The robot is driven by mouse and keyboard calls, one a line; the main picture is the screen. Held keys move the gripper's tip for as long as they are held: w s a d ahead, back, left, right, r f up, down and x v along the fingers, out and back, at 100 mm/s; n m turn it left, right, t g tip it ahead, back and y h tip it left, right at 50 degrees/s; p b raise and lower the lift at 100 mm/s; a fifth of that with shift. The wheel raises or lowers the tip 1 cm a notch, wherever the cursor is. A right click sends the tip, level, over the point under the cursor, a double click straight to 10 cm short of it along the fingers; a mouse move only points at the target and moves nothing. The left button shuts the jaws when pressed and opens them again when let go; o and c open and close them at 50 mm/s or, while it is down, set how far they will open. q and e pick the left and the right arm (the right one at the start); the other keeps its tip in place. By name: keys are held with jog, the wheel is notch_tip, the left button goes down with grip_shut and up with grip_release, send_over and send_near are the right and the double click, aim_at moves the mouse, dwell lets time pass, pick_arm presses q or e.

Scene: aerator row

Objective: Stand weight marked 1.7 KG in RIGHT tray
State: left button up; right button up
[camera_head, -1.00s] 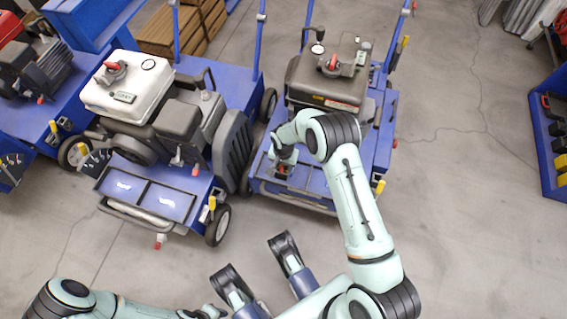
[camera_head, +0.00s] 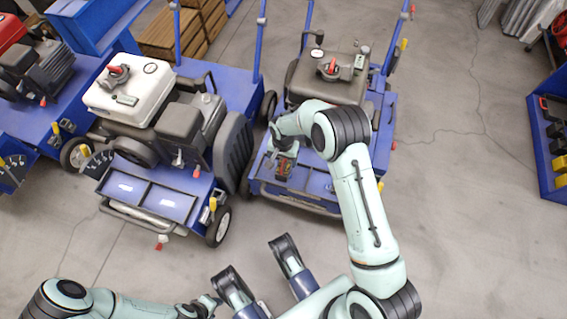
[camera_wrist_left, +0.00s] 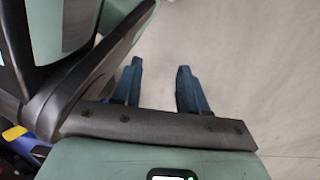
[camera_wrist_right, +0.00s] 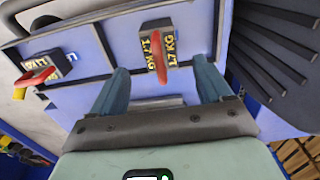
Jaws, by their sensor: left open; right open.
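A dark weight with a red handle and yellow "1.7 KG" markings (camera_wrist_right: 158,52) stands upright on the blue front deck of the right machine. It also shows in the head view (camera_head: 284,168). In the right wrist view it is in one of two shallow trays (camera_wrist_right: 121,48), on the picture's right side of the divider. My right gripper (camera_wrist_right: 165,85) is open, its fingers apart on either side of the weight's line and short of it. My left gripper (camera_wrist_left: 158,75) is open and empty over bare floor.
A second dark weight with a red handle (camera_wrist_right: 46,68) stands in the other tray, its marking hard to read; my arm hides it in the head view. A white-tanked machine (camera_head: 125,90) stands close on the left. Open grey floor (camera_head: 450,220) lies right.

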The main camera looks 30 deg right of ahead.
pick_arm(q)
jog(key=w+r, duration=0.1)
jog(key=w+r+t+p, duration=0.1)
jog(key=w, duration=0.1)
jog(key=shift+d, duration=0.15)
pick_arm(e)
notch_tip(320, 180, up, 5)
jog(key=shift+r, duration=0.1)
pick_arm(q)
jog(key=shift+s, duration=0.1)
